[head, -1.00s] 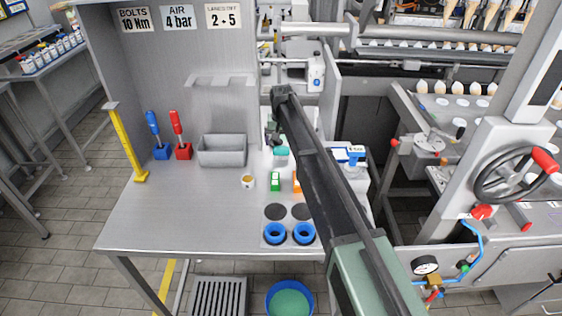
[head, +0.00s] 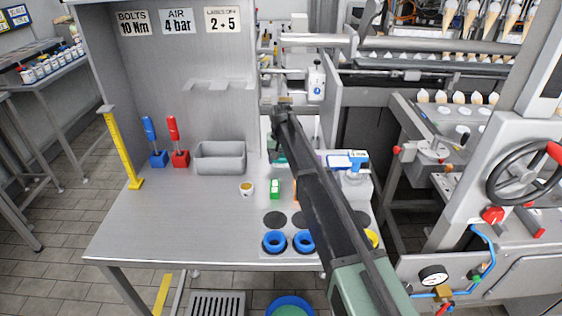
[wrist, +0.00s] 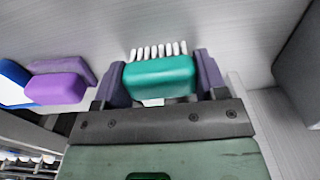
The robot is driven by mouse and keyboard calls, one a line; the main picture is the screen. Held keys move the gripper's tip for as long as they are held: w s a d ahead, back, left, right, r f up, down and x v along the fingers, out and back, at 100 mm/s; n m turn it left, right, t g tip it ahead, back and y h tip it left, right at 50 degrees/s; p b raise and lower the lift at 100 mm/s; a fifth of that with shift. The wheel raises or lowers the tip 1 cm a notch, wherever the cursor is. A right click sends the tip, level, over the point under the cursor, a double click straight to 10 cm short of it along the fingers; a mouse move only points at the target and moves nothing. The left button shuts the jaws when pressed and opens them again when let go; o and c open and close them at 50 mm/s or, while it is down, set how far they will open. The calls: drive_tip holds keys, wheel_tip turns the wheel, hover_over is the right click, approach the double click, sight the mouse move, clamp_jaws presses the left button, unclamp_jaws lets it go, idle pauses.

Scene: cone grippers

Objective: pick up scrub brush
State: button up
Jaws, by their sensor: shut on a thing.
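The scrub brush (wrist: 160,78) has a teal rounded body and a row of white bristles. In the wrist view it sits between the two dark purple-grey fingers of my gripper (wrist: 163,88), which is shut on it with one finger at each end. In the head view only a small teal part of the brush (head: 280,157) shows beside my arm. My arm hides most of the gripper there. I cannot tell whether the brush touches the surface below it.
A purple block-like thing (wrist: 57,87) lies left of the gripper in the wrist view. On the bench are a grey bin (head: 219,158), a small cup (head: 246,188), a green block (head: 275,188) and blue rings (head: 274,242). The bench's front left is clear.

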sight(281, 155)
drive_tip(key=shift+c, duration=0.3)
wheel_tip(281, 155, up, 20)
drive_tip(key=p, duration=2)
